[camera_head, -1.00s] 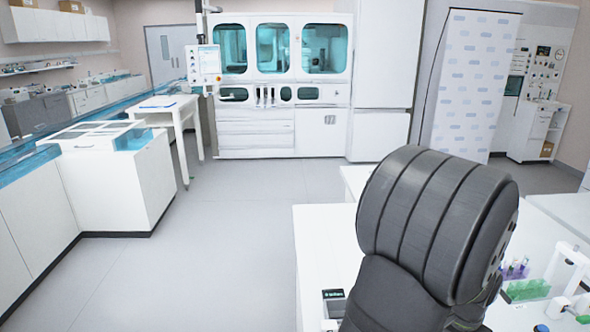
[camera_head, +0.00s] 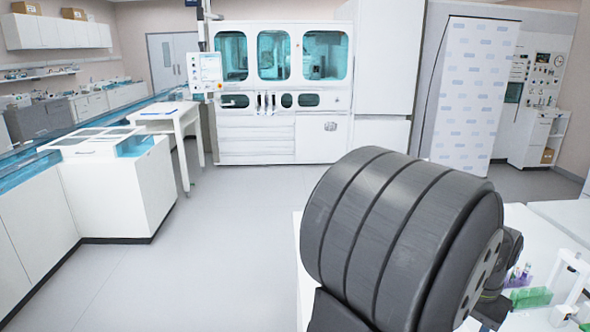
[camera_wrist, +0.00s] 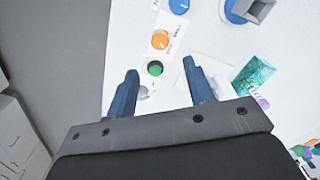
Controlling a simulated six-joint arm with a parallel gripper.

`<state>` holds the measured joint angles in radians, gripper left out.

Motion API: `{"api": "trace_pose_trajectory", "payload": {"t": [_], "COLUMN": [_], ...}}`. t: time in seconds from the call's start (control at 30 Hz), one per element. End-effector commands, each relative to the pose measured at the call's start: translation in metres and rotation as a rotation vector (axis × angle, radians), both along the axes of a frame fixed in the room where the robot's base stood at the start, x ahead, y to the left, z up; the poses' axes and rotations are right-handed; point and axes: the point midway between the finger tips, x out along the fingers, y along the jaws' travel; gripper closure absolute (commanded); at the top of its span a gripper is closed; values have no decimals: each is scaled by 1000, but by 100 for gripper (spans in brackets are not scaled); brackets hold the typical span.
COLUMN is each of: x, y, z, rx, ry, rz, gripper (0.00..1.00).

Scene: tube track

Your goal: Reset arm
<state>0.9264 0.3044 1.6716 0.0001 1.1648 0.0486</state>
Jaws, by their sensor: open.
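My gripper (camera_wrist: 162,88) is in the wrist view, its two blue fingers apart with nothing held between them. It is above a white table top (camera_wrist: 120,22). Beyond the fingertips are a green round button (camera_wrist: 155,68) and an orange knob (camera_wrist: 160,39). In the head view my dark grey arm link covers the lower middle and right, and the gripper itself is hidden there.
A green rack (camera_head: 530,297) with several tubes stands on the white table at the lower right. A blue round knob (camera_wrist: 179,5) and a teal patterned piece (camera_wrist: 254,76) lie past the fingers. Open floor (camera_head: 225,235) is left of the table.

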Motion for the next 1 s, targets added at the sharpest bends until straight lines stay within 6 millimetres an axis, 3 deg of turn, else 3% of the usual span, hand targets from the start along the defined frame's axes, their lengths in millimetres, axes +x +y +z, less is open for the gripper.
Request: {"api": "trace_pose_trajectory", "payload": {"t": [0.37, 0.4, 1.0], "x": [0, -1, -1], "y": [0, 1, 1], "z": [75, 60, -63], "rx": [-3, 5, 5], "ry": [-2, 3, 3], "rz": [0, 0, 0], "gripper": [52, 52, 52]}}
